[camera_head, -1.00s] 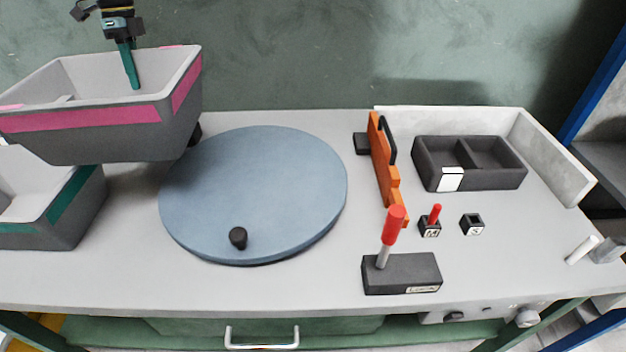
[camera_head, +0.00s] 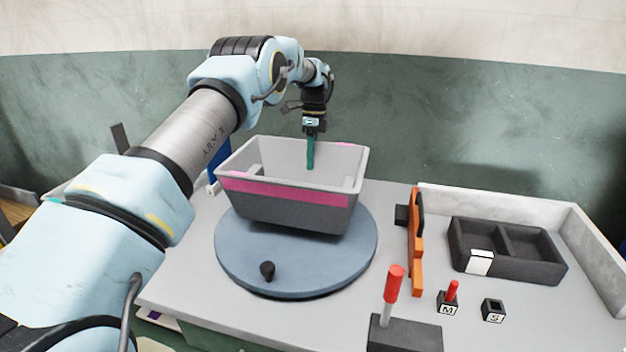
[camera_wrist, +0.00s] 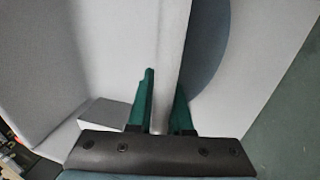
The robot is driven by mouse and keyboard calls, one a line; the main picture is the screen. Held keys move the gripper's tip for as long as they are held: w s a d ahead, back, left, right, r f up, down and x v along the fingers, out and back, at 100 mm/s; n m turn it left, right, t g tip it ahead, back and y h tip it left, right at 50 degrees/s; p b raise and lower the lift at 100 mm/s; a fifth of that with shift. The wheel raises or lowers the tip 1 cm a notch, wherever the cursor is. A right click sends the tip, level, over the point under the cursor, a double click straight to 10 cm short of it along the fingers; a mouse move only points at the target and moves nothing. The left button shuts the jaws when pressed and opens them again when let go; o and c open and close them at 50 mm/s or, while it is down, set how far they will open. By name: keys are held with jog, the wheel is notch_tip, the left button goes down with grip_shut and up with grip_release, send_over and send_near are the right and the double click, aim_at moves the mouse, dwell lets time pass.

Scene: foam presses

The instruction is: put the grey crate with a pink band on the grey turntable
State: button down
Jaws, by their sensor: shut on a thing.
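The grey crate with a pink band (camera_head: 290,205) is over the rear part of the round blue-grey turntable (camera_head: 300,275) in the head view. It looks slightly tilted, and I cannot tell whether its base touches the disc. My gripper (camera_head: 310,160) reaches down at the crate's far wall. In the wrist view my gripper (camera_wrist: 160,105) has its green fingers on both sides of the crate's wall (camera_wrist: 172,60), shut on it. The turntable (camera_wrist: 208,60) shows beside that wall. The crate's underside is hidden.
Right of the turntable stand an orange upright bracket (camera_head: 416,245), a dark two-part tray (camera_head: 505,250) and a red-handled lever (camera_head: 393,285). Small blocks marked M (camera_head: 448,303) and S (camera_head: 493,311) sit near it. A black knob (camera_head: 267,270) rises from the turntable's front.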

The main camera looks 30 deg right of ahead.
jog(key=shift+a+f+p, duration=0.1)
jog(key=shift+f+p, duration=0.7)
jog(key=shift+f, duration=1.65)
jog(key=c, duration=0.8)
grip_release()
jog(key=shift+c, duration=0.2)
jog(key=shift+w, duration=0.1)
jog(key=r, duration=0.1)
jog(key=p, duration=0.2)
send_near(310, 173)
jog(key=shift+w+d+r, duration=0.5)
jog(key=shift+w+r, duration=0.1)
jog(key=shift+w, duration=0.25)
